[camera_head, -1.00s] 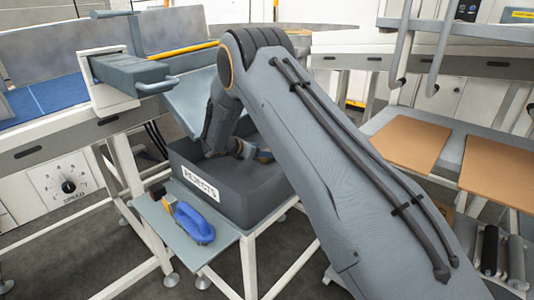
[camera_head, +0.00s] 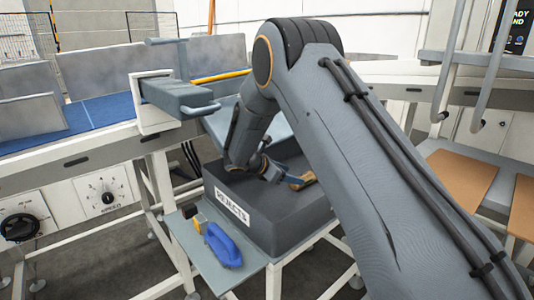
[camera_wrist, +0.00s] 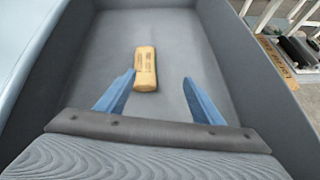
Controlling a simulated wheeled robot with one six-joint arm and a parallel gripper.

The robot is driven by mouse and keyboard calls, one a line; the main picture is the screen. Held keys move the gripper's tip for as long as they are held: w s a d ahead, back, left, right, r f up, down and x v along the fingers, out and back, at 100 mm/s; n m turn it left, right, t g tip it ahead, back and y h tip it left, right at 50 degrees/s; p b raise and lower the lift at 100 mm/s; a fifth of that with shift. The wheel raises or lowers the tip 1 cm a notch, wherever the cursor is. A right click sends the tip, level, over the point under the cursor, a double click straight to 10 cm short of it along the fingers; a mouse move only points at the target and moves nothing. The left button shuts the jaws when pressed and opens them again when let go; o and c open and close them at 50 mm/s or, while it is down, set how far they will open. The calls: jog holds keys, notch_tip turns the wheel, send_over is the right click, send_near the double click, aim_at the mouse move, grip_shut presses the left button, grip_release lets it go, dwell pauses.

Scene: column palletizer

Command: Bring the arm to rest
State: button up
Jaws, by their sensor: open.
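My arm reaches across the head view and down to the grey bin labelled REJECTS (camera_head: 300,218). My gripper (camera_head: 272,176) is low over the bin's inside. In the wrist view my gripper (camera_wrist: 158,77) is open, its two blue fingers apart with nothing between them in their grip. A tan block-like package (camera_wrist: 145,69) with dark print lies on the bin floor (camera_wrist: 200,45), just beyond the fingertips. It also shows in the head view as a small tan piece (camera_head: 301,180), partly hidden by the gripper and bin wall.
A shelf (camera_head: 190,243) in front of the bin holds a blue handled tool (camera_head: 222,245). A conveyor with a blue belt (camera_head: 95,112) and a grey pusher (camera_head: 178,97) stands left. A table with brown sheets (camera_head: 463,178) is at right.

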jog(key=s+d+r+m+g+y+p, duration=0.1)
jog(key=s+d+r+m+g+p, duration=0.1)
jog(key=s+d+r+m, duration=0.25)
jog(key=s+d+r+m+g+p, duration=0.25)
jog(key=s+m, duration=0.25)
jog(key=s, duration=0.3)
jog(key=s+d+r+m+g+y+p, duration=0.1)
jog(key=s+d+r+m+g, duration=0.2)
jog(key=s, duration=0.4)
jog(key=s+a+f+m+y+b, duration=0.1)
jog(key=s+f+m+y+b, duration=0.1)
jog(key=s, duration=0.5)
jog(key=s+a+f+m+y+b, duration=0.2)
jog(key=s+f+m+y, duration=0.1)
jog(key=s, duration=0.4)
jog(key=s+a+f+m+t+y+b, duration=0.1)
jog(key=s+a+f+m+y+b, duration=0.1)
jog(key=s+m, duration=0.3)
jog(key=s+b, duration=0.1)
jog(key=s, duration=0.2)
jog(key=shift+f+y, duration=0.3)
jog(key=shift+f, duration=0.05)
jog(key=shift+s+a+f+m, duration=0.1)
jog(key=shift+s+a+m, duration=0.1)
jog(key=shift+s+m, duration=0.2)
jog(key=shift+c, duration=0.4)
